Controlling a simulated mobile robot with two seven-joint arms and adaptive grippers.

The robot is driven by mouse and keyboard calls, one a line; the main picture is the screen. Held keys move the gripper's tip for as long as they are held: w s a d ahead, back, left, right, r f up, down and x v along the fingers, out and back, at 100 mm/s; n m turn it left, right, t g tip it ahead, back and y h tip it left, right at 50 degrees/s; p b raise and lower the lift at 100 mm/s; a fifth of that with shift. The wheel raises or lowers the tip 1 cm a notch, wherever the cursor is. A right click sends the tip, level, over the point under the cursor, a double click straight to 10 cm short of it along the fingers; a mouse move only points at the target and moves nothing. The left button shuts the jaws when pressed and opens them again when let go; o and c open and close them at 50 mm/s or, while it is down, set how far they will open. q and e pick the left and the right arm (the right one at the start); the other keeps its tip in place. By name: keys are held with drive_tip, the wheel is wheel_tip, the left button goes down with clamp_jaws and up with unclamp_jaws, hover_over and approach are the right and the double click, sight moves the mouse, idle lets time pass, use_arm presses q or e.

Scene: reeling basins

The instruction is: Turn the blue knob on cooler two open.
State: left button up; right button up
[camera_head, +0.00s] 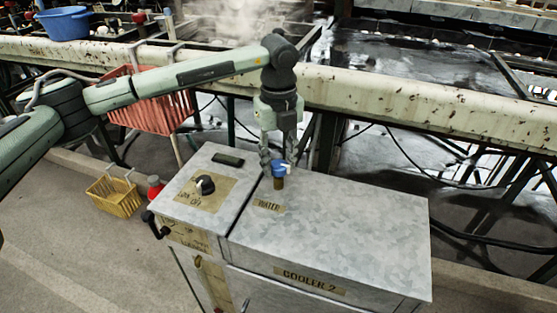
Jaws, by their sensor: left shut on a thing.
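Cooler two (335,235) is a grey metal cabinet with a "COOLER 2" label on its front edge. The blue knob (279,171) sits on a short brass-coloured fitting on its top, beside a "WATER" label (268,205). My left gripper (277,166) points down from above and is shut on the blue knob. Its fingers hide part of the knob, and I cannot tell how far the knob is turned. My right gripper is not in view.
A black rotary switch (205,185) and a dark flat object (228,159) are on the cabinet's left section. A yellow basket (114,197) and a red bottle (155,188) stand on the floor to the left. A stained beam (420,108) runs behind the cooler.

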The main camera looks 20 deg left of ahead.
sight(278, 164)
use_arm(q)
drive_tip(key=shift+r, duration=0.1)
idle(0.4)
drive_tip(key=o, duration=1.1)
drive_tip(key=shift+o, duration=0.2)
wheel_tip(278, 164, up, 12)
